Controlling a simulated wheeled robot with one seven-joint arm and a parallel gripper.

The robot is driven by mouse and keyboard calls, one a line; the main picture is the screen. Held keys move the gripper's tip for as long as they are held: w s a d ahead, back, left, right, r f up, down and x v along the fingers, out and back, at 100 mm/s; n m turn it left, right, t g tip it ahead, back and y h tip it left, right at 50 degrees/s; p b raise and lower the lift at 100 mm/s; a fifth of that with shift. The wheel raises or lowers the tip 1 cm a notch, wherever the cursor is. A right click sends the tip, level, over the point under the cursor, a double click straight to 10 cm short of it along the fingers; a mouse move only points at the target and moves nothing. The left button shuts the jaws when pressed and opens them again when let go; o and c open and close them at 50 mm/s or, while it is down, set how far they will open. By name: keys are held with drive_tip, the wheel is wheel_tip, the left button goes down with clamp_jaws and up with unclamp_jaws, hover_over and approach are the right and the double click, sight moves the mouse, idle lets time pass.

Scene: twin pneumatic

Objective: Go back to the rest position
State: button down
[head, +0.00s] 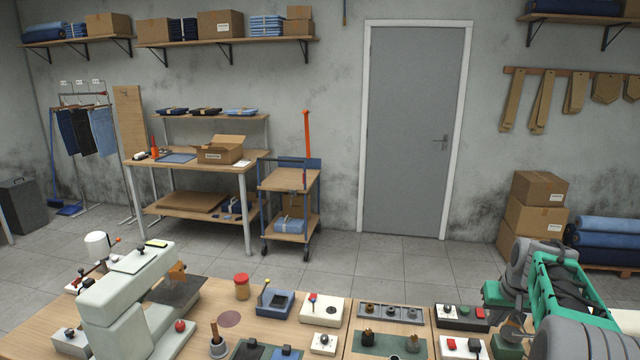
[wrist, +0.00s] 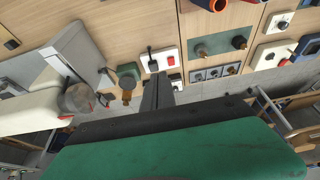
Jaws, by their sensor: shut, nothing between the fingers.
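My gripper (wrist: 158,88) shows in the wrist view as narrow dark fingers, closed together and empty, beyond a black edge and a broad green housing of mine. It points over the workbench (wrist: 135,25), apart from the things on it as far as I can see. In the head view my green and grey arm is at the lower right, over the right end of the workbench (head: 215,292). The fingertips cannot be made out there.
A pale press-like machine (head: 125,290) stands at the bench's left. Small switch boxes and fittings, among them a white box (head: 325,310) and a blue box (head: 275,302), crowd the bench. A trolley (head: 290,180), a table (head: 165,155) and a door (head: 415,130) are behind. The floor between is clear.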

drive_tip(key=s+a+n+g, duration=0.1)
drive_tip(key=s+a, duration=0.7)
drive_tip(key=a, duration=0.3)
drive_tip(key=s+a+n+g, duration=0.1)
drive_tip(key=s+a, duration=0.7)
drive_tip(key=a, duration=0.4)
drive_tip(key=s+a+f+y, duration=0.1)
drive_tip(key=s+a+f, duration=0.1)
drive_tip(key=s, duration=0.3)
drive_tip(key=s+a+f, duration=0.2)
drive_tip(key=s+a, duration=0.1)
drive_tip(key=s, duration=0.2)
wheel_tip(320, 180, down, 6)
drive_tip(key=w+t+b, duration=0.1)
drive_tip(key=b, duration=0.9)
drive_tip(key=shift+w+d+n, duration=0.3)
drive_tip(key=shift+w, duration=0.1)
